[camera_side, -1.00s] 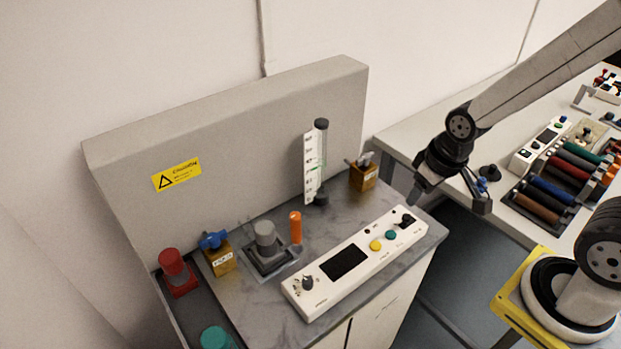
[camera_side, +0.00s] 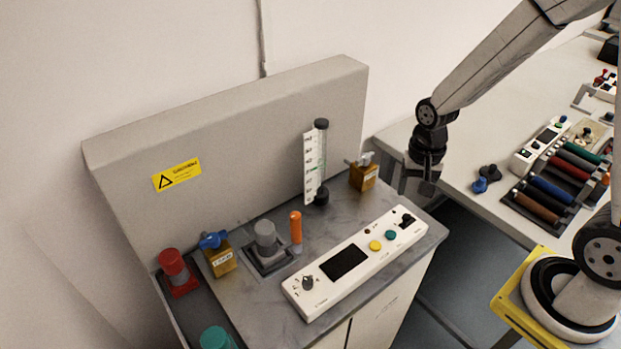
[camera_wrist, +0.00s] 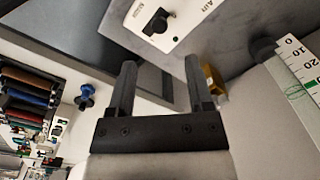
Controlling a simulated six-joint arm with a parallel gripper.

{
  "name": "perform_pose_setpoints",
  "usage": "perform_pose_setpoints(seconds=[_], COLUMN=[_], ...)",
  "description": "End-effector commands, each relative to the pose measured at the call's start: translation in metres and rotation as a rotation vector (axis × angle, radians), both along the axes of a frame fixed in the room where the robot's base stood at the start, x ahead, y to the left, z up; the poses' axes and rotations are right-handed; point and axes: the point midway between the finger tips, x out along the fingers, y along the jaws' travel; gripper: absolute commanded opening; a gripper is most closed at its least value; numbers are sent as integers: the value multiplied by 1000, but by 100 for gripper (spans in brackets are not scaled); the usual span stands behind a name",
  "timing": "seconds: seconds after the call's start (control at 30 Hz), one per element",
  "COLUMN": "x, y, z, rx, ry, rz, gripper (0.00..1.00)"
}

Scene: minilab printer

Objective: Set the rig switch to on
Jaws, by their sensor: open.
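The white control panel (camera_side: 345,268) lies on the grey bench top. A black switch (camera_side: 407,220) sits at its far right end, and a grey knob (camera_side: 308,283) sits at its near left end. Which of them is the rig switch, I cannot tell for sure. The wrist view shows the black switch (camera_wrist: 155,22) beyond the fingertips, near the letters "AIR". My gripper (camera_side: 421,188) is open and empty, above and behind the panel's right end, apart from it. The gripper also shows in the wrist view (camera_wrist: 160,66) with both fingers spread.
A brass valve block (camera_side: 362,177) and an upright flow tube (camera_side: 316,165) stand behind the panel. An orange cylinder (camera_side: 295,230) and a blue-handled valve (camera_side: 217,250) are further left. A gap separates the bench from the white table (camera_side: 440,160) on the right.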

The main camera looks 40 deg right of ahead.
Motion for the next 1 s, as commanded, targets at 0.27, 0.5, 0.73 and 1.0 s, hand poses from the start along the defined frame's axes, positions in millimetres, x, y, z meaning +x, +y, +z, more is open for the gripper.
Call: perform_pose_setpoints(seconds=[0.27, 0.5, 0.73, 1.0], x=[1, 0, 0, 0], y=[-1, -1, -1, -1], z=[-2, -10, -30, -56], rx=[1, 1, 1, 1], ry=[7, 10, 11, 8], rz=[-25, -23, -22, -22], gripper=[66, 66, 66, 66])
